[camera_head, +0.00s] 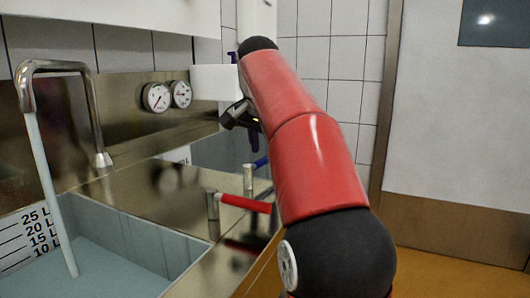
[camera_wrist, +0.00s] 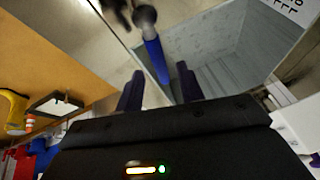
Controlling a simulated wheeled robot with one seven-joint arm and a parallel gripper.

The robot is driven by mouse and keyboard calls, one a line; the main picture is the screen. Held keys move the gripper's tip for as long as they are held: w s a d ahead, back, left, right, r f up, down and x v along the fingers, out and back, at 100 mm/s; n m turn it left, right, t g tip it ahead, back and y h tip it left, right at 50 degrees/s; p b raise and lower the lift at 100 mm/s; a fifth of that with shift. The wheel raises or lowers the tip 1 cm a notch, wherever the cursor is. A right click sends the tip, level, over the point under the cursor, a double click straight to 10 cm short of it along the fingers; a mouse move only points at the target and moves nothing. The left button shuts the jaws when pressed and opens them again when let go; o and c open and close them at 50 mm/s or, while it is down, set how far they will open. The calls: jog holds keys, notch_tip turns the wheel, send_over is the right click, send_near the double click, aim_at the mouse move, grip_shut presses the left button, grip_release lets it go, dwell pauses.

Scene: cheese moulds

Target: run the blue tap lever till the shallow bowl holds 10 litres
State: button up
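The blue tap lever (camera_head: 261,162) stands on a metal post behind the red lever. In the wrist view the blue lever (camera_wrist: 155,58) points towards my gripper (camera_wrist: 160,88). Its tip lies near the gap between the two fingers, which are apart; contact cannot be told. In the head view my gripper (camera_head: 240,115) is above the levers, partly hidden by my arm. A basin (camera_head: 185,243) at the left holds pale blue water (camera_head: 115,275), its surface close to the 10 L mark (camera_head: 47,249). I cannot tell whether this is the shallow bowl.
A bent metal spout (camera_head: 60,66) pours a stream (camera_head: 45,175) into the left basin. The red lever (camera_head: 245,203) stands nearer than the blue one. A second grey basin (camera_wrist: 205,40) shows in the wrist view. Two dials (camera_head: 157,97) sit on the back wall.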

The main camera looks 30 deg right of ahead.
jog(key=shift+x, duration=0.9)
grip_shut()
